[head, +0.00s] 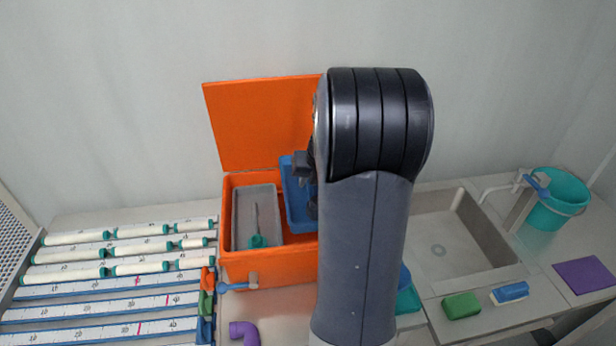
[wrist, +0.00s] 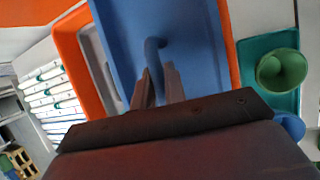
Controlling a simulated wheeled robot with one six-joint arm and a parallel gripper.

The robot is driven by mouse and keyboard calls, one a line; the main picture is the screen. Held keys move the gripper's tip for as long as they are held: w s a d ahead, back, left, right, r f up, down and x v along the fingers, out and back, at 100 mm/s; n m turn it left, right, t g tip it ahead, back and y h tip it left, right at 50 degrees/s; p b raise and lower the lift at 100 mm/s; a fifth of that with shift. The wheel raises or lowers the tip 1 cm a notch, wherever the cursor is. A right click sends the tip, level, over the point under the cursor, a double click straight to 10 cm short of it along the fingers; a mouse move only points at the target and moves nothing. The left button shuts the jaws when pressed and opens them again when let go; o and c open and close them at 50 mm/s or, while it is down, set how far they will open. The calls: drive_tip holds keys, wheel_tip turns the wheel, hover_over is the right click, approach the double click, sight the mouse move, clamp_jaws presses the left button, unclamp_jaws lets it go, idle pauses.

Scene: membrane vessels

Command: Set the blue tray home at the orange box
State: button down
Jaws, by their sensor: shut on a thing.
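The orange box (head: 265,267) stands open at the back of the bench, its lid (head: 255,125) raised behind it. A grey tray (head: 240,237) sits in its left part with a teal-ended tool inside. The blue tray (head: 292,200) is at the right part of the box, partly hidden by my arm; it looks tilted. In the wrist view the blue tray (wrist: 195,35) fills the middle, with the box's orange wall (wrist: 68,50) beside it. My gripper (wrist: 158,88) is shut on the tray's blue handle. Whether the tray touches the box floor is hidden.
Racks of white tubes (head: 120,247) lie left of the box. A purple elbow (head: 245,332) and a blue-handled valve (head: 238,287) are in front. Right are a sink (head: 450,245), a green sponge (head: 461,306) and a teal bucket (head: 558,205). A green funnel (wrist: 282,70) shows in the wrist view.

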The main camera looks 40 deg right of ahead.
sight(309, 195)
drive_tip(key=shift+f+b, duration=2.9)
drive_tip(key=shift+f, duration=0.2)
drive_tip(key=shift+f+b, duration=0.7)
drive_tip(key=shift+f, duration=1.05)
drive_tip(key=shift+f, duration=0.25)
drive_tip(key=c, duration=1.4)
unclamp_jaws()
drive_tip(key=shift+o, duration=0.2)
drive_tip(key=v, duration=1)
drive_tip(key=shift+s+r, duration=0.2)
drive_tip(key=shift+r, duration=0.15)
drive_tip(key=shift+f, duration=0.1)
